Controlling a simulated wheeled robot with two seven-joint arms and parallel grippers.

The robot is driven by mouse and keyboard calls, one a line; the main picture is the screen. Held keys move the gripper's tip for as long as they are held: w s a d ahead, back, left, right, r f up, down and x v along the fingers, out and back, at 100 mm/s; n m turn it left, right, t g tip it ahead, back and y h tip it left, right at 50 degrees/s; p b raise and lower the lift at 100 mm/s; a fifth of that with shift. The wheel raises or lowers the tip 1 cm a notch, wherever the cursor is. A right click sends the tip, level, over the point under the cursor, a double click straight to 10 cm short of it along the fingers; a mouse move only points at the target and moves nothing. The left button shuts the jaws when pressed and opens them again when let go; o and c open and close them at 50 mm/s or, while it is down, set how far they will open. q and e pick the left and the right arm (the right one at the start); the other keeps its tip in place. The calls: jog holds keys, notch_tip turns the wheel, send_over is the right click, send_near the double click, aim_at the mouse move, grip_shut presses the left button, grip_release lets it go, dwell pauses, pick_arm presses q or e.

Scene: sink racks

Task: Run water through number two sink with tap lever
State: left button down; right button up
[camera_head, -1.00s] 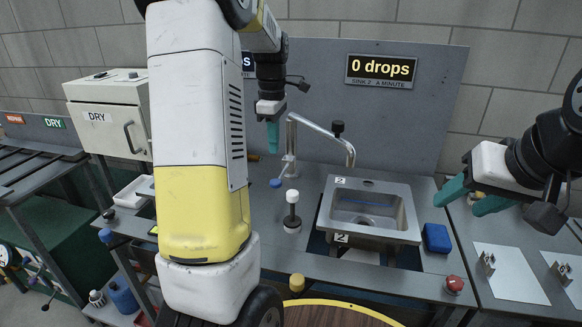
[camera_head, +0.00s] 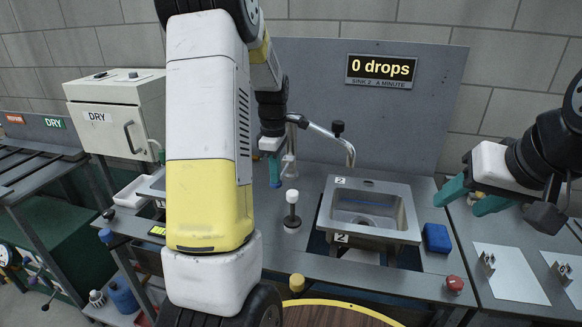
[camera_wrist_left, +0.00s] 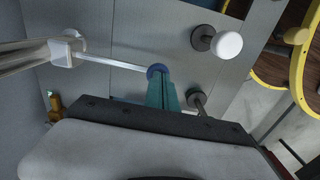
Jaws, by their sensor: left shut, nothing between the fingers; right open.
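The number two sink (camera_head: 398,190) is a steel basin tagged 2, with a curved tap spout (camera_head: 328,132) over it. The sign (camera_head: 383,68) behind it reads 0 drops. The white tap lever (camera_wrist_left: 112,63) runs from the tap post to a blue knob (camera_wrist_left: 156,70) in the left wrist view. My left gripper (camera_head: 274,182) is shut and empty, pointing down beside the tap. In the left wrist view its teal fingertips (camera_wrist_left: 160,78) are right at the blue knob; I cannot tell whether they touch. My right gripper (camera_head: 462,200) is open and empty, right of the sink.
A white-topped knob on a dark base (camera_head: 292,210) stands left of the sink. A blue block (camera_head: 437,238) and a red button (camera_head: 454,285) are right of it. A DRY box (camera_head: 115,115) stands at the left. My left arm hides part of the bench.

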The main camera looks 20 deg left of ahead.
aim_at(274, 188)
pick_arm(q)
jog(key=shift+s+f+t, duration=0.25)
jog(key=shift+f+t, duration=0.15)
jog(key=shift+f, duration=0.1)
jog(key=shift+t, duration=0.8)
jog(key=f, duration=0.5)
jog(key=shift+s+f, duration=0.2)
jog(key=shift+s, duration=0.1)
jog(key=shift+s+f, duration=0.2)
jog(key=shift+f, duration=0.1)
jog(key=shift+s, duration=0.1)
jog(key=shift+r, duration=0.1)
dwell(2.0)
